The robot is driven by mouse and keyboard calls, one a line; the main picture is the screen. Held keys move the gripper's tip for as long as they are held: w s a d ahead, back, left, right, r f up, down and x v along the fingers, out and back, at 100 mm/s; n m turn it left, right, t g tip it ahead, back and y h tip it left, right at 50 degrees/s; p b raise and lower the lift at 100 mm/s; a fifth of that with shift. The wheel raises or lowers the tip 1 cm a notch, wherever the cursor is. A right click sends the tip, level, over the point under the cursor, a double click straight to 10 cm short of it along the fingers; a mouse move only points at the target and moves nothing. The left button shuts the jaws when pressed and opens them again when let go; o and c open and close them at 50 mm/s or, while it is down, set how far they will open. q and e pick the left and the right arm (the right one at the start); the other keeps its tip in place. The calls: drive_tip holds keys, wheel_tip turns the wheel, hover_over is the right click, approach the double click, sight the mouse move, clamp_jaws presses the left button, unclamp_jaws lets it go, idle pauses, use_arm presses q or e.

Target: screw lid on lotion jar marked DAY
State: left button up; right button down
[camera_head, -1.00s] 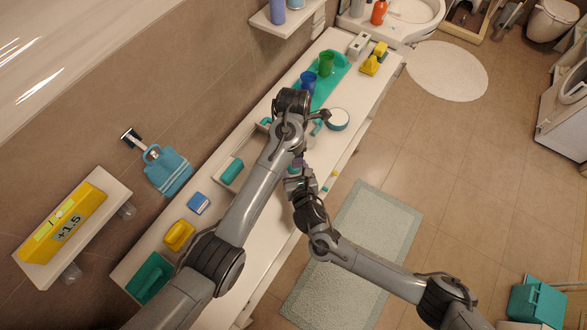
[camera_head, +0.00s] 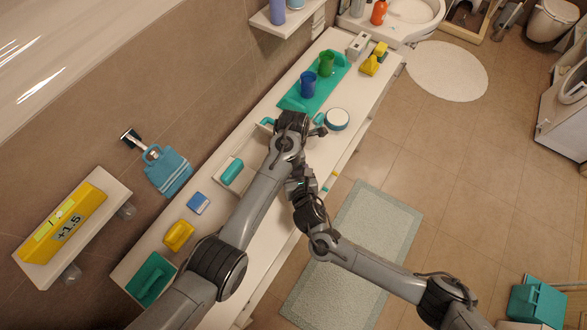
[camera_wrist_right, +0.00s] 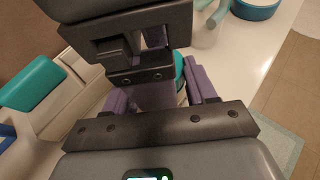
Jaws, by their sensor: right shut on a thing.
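My right gripper (camera_wrist_right: 158,92) has purple fingers. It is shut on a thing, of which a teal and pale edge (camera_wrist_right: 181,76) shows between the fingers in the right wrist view. That thing is mostly hidden, so I cannot tell whether it is the jar, and no DAY mark is readable. My left gripper (camera_wrist_right: 140,50) is right above and beyond it, very close. Its fingertips are partly hidden, and I cannot tell whether it holds the lid. In the head view both grippers meet over the counter's front part, largely covered by my arms.
A round white-topped teal container (camera_head: 337,119) stands to the right on the counter (camera_head: 350,142). A teal tray (camera_head: 297,99) holds a blue cup (camera_head: 308,84) and a green cup (camera_head: 326,63). A pale tray with a teal object (camera_head: 232,171) lies left of the grippers.

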use_arm(q)
drive_tip(key=shift+f, duration=0.15)
drive_tip(key=c, duration=1)
drive_tip(key=o, duration=1)
drive_tip(key=shift+r, duration=2.3)
drive_tip(key=shift+r, duration=1.75)
